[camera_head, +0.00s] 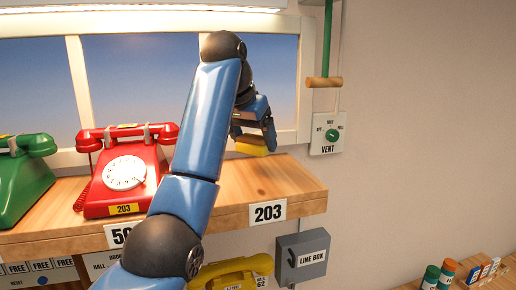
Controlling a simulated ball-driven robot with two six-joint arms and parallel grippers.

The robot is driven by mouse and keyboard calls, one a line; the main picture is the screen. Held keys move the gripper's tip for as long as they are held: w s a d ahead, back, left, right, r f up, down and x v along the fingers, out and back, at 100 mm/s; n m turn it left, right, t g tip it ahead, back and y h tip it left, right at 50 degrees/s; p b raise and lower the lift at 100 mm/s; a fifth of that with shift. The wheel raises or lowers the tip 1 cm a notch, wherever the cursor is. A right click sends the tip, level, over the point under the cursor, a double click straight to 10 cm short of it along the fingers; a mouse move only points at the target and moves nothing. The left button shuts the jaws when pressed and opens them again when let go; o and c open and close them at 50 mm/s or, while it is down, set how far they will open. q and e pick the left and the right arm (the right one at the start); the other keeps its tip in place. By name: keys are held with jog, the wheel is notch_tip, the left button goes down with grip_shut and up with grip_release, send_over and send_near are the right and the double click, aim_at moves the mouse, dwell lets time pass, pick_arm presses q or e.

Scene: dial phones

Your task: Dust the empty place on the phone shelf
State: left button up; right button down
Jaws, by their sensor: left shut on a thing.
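The wooden phone shelf (292,186) runs below the window. Its right end, above a label reading 203 (268,212), bears no phone. My left gripper (258,138) is over the back of this bare part, near the window sill. It is shut on a yellow block (251,146), perhaps a sponge or duster, held at or just above the shelf top; I cannot tell if it touches. A red dial phone (125,172) tagged 203 stands left of my arm, above a label partly hidden by the arm. My right gripper is not in view.
A green phone (22,175) stands at the far left. A yellow phone (232,272) is below the shelf, beside a grey line box (302,256). A vent switch (332,135) and a hanging wooden handle (324,82) are right of the window. Small containers (440,275) stand lower right.

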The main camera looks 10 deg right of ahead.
pick_arm(q)
jog(key=shift+w+r, duration=0.1)
jog(key=shift+r, duration=0.65)
jog(key=shift+w+a+r, duration=0.2)
jog(key=shift+w, duration=0.05)
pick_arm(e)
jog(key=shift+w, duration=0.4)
pick_arm(q)
jog(key=shift+s+d+r, duration=0.1)
jog(key=shift+s+d, duration=0.05)
jog(key=shift+s, duration=0.15)
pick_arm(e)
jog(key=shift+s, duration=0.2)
